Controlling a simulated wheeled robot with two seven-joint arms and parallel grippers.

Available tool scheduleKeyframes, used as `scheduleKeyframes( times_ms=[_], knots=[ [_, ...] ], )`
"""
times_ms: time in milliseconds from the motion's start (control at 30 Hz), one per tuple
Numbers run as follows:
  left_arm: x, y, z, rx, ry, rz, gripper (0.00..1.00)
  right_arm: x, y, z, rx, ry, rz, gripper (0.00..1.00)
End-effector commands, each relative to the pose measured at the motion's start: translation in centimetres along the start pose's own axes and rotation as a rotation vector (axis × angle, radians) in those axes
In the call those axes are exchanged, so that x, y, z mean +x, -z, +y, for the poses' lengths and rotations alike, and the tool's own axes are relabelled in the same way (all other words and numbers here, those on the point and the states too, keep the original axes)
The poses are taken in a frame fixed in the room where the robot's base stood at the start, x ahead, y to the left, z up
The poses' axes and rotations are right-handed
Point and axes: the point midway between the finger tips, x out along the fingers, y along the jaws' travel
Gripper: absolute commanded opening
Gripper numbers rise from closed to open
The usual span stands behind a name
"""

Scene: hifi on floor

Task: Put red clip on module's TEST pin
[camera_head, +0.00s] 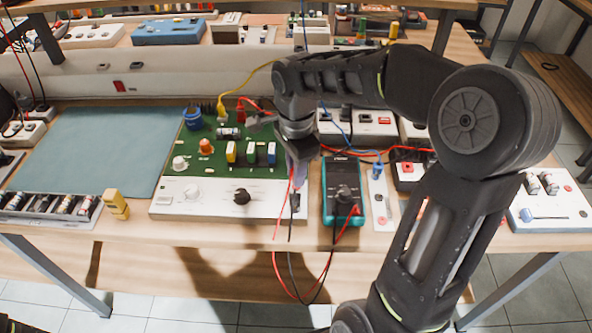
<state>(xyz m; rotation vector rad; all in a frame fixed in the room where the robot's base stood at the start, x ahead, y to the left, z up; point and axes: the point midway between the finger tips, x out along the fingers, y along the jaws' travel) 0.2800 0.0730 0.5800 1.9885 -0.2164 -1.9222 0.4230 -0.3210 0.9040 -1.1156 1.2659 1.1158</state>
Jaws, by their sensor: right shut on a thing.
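My right gripper (299,170) points down over the right end of the module, a green circuit board (205,140) with a white front panel (220,205). It is shut on what seems to be the red clip, mostly hidden between the fingers; a thin red lead (276,225) runs down from there. A dark clip or plug (294,203) shows just below the fingers at the panel's right end. The TEST pin's label is too small to read, and I cannot tell whether the held clip touches a pin. My left gripper is out of view.
A teal multimeter (342,190) stands right of the module; red and black leads loop below the bench edge. A yellow clip (221,107) and a red plug (240,110) sit at the board's back. A blue-grey mat (95,150) leaves free room left. White boxes stand behind.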

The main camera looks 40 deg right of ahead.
Motion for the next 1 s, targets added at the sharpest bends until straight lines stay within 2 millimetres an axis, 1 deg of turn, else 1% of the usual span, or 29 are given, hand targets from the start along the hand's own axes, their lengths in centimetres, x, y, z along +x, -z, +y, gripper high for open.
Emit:
scheduleKeyframes(
  times_ms=[1000],
  knots=[
    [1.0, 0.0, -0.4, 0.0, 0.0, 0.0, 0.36, 1.3, 0.0, 0.0, 0.0, 0.0, 0.0, 0.0]
  ],
)
